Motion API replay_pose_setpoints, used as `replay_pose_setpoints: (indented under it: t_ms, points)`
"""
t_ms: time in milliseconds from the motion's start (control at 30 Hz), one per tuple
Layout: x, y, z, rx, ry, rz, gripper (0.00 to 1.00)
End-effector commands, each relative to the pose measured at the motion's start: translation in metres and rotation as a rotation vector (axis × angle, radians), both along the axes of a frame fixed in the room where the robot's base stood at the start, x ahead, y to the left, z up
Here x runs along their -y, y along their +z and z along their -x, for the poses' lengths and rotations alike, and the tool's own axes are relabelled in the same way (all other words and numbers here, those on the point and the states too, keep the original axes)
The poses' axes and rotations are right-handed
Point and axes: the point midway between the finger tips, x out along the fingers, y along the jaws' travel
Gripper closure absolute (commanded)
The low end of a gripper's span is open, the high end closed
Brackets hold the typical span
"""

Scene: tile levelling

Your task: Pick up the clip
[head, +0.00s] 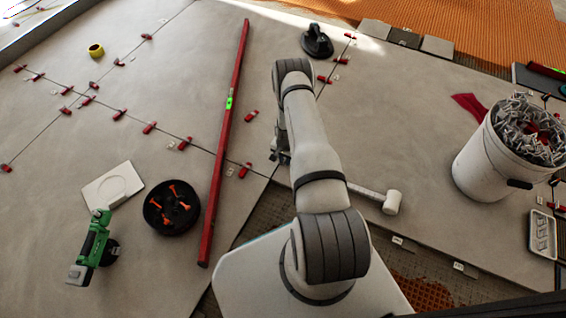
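Several small white clips sit along the tile seams, one (229,172) just right of the long red level and one (397,240) at the tile edge right of my arm. I cannot tell which clip the task means. A white bucket (482,160) at the right is heaped with many pale grey clips (525,128). My gripper (279,156) is small and dark at the left side of my arm, low over the tiles near a seam. The arm partly hides it, and its fingers are too small to tell open from shut.
A red spirit level (224,140) lies lengthwise across the tiles. Red wedges (150,128) line the seams. A black round tray (171,208), green power tool (95,248), white mallet (391,202) and black suction cup (316,42) lie around.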

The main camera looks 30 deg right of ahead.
Motion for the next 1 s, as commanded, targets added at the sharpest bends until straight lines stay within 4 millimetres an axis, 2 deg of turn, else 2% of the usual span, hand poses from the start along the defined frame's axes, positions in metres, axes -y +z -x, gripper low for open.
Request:
replay_pose_setpoints:
  t_ms: [33, 233, 567, 667, 1000]
  points:
    - [0.0, 0.0, 0.0, 0.0, 0.0, 0.0, 0.84]
    - [0.0, 0.0, 0.0, 0.0, 0.0, 0.0, 1.0]
    - [0.0, 0.002, 0.0, 0.0, 0.001, 0.0, 1.0]
    - [0.0, 0.015, -0.001, 0.0, 0.001, 0.0, 1.0]
    - [-0.001, 0.083, -0.001, 0.0, 0.001, 0.0, 1.0]
